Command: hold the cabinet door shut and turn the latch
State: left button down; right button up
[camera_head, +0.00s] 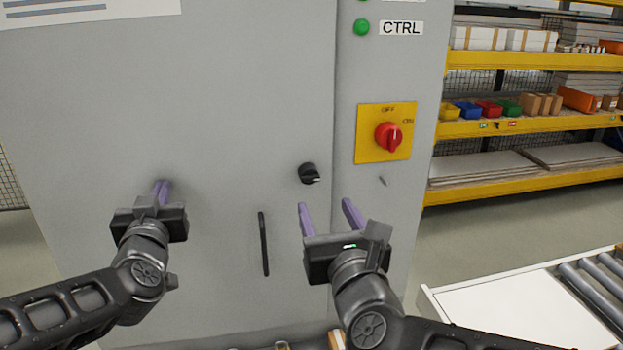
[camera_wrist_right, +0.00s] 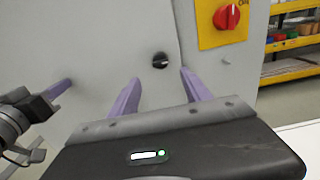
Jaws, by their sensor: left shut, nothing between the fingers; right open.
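The grey cabinet door (camera_head: 230,110) fills the left and middle of the head view. The black round latch knob (camera_head: 309,173) is near its right edge; it also shows in the right wrist view (camera_wrist_right: 160,60), between and beyond the fingertips. A black vertical handle (camera_head: 263,244) is below and left of the knob. My left gripper (camera_head: 161,188) is shut and empty, its fingertips at the door's left-middle area; I cannot tell whether they touch. My right gripper (camera_head: 325,208) is open and empty, below the latch and apart from it.
A red rotary switch (camera_head: 388,137) on a yellow plate is on the cabinet frame right of the door, with a green lamp (camera_head: 361,27) above. Yellow shelving (camera_head: 530,128) with bins and boards stands behind at right. A roller conveyor (camera_head: 600,285) is at lower right.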

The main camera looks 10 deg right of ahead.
aim_at(311, 179)
jog(key=shift+w, duration=0.1)
jog(key=w, duration=1.2)
jog(key=shift+s, duration=0.1)
jog(key=shift+c, duration=0.2)
grip_shut()
